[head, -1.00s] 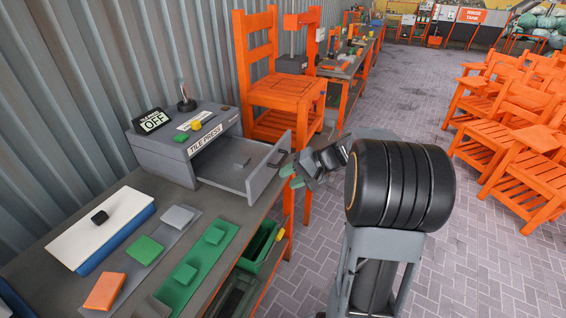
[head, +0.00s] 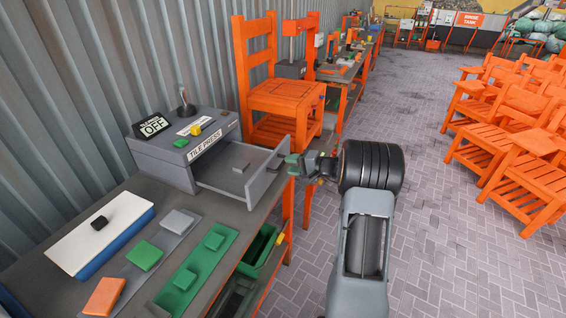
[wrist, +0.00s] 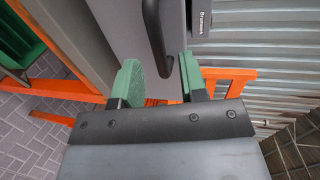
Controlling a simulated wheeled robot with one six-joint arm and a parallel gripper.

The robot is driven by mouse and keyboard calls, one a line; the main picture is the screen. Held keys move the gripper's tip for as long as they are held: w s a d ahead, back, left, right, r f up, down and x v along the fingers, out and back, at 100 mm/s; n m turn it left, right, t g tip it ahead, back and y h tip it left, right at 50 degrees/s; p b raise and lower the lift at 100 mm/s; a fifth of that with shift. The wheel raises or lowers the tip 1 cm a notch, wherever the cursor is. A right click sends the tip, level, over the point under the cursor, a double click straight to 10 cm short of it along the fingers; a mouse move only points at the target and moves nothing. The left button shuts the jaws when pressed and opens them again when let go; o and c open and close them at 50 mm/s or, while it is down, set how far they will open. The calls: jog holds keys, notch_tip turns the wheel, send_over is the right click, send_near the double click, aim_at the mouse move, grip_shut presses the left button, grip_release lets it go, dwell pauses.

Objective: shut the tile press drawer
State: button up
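The tile press (head: 160,158) is a grey box on the bench, with a TILE PRESS label and a display reading OFF. Its grey drawer (head: 266,181) is pulled out to the right, with a small grey piece (head: 241,169) inside. My gripper (head: 292,164) is at the outer face of the drawer front. In the wrist view its two green pads (wrist: 160,78) are apart. The black drawer handle (wrist: 155,38) reaches in between the pads, with visible gaps on both sides. Contact with the handle cannot be made out.
A green bin (head: 258,247) sits below the bench edge. Coloured tiles, including a green one (head: 145,253), and a white-topped blue box (head: 100,232) lie in front of the press. An orange chair (head: 287,98) stands behind the drawer.

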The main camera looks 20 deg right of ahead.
aim_at(283, 164)
jog(key=shift+x, duration=1.9)
jog(key=shift+c, duration=0.4)
grip_shut()
